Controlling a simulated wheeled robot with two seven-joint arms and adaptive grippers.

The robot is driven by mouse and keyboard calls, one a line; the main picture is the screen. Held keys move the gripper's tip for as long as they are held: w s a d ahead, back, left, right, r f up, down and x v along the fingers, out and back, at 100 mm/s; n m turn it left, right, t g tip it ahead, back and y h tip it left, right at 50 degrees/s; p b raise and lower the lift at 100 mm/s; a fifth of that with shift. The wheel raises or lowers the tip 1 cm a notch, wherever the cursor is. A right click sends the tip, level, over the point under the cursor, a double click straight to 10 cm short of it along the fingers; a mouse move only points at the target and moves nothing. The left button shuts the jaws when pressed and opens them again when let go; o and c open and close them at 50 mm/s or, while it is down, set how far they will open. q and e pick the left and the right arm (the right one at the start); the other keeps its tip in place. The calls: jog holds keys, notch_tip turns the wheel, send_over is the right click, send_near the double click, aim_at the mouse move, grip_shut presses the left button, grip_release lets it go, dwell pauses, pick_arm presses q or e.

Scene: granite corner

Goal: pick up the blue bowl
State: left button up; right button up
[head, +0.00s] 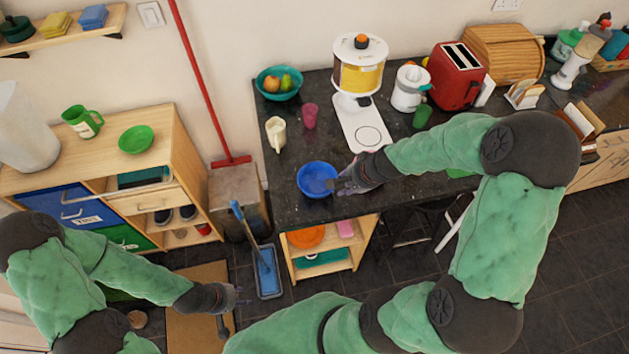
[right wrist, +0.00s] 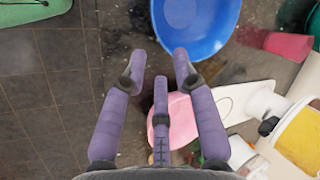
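The blue bowl (head: 314,178) sits upright on the dark granite counter, near its front left corner. It also shows at the top of the right wrist view (right wrist: 200,18), cut off by the frame edge. My right gripper (head: 336,184) is at the bowl's right rim in the head view. In the right wrist view its purple fingers (right wrist: 160,62) are spread with nothing held between them. One fingertip overlaps the bowl's near edge; I cannot tell whether it touches. My left gripper (head: 238,296) is low at the left, away from the bowl; its finger opening is unclear.
A cream jug (head: 276,132), pink cup (head: 310,115) and teal fruit bowl (head: 278,82) stand behind the bowl. A white-based food machine (head: 362,125) is behind and right. A pink object (right wrist: 178,118) lies below my right fingers. A blue long-handled dustpan (head: 268,275) stands on the floor.

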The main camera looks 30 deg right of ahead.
aim_at(332, 191)
jog(key=b+x, duration=0.1)
jog(key=x, duration=0.2)
jog(key=shift+w+f, duration=0.1)
jog(key=shift+f, duration=0.15)
jog(key=b+x, duration=0.1)
jog(key=x, duration=0.4)
jog(key=shift+a+b, duration=0.15)
jog(key=shift+b, duration=0.15)
grip_shut()
